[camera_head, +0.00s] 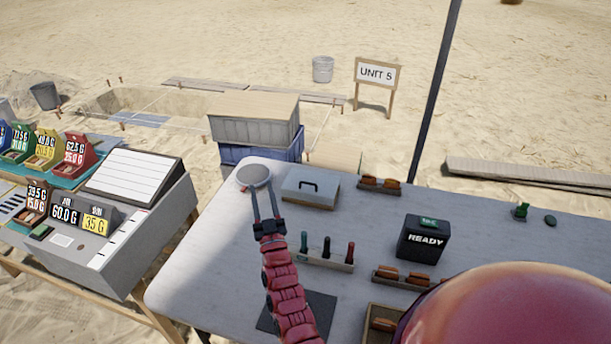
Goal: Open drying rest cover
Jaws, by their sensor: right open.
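A pale grey box-like cover with a dark handle (311,188) sits closed on the white table, near its far left part; I take it to be the drying rest cover. What is under it is hidden. My right gripper (263,188) is open, with its two long thin fingers pointing away from me. It is left of the cover and apart from the handle, with nothing seen between the fingers. The fingertips overlap the near side of a round grey dish (254,174) in the picture; I cannot tell whether they touch it. My left gripper is not in view.
On the white table (215,260) stand a rack of coloured-handled tools (325,252), brown pieces on holders (380,183), and a dark READY box (423,238). A grey weighing console (110,240) stands at left. The tabletop right of the cover has bare room.

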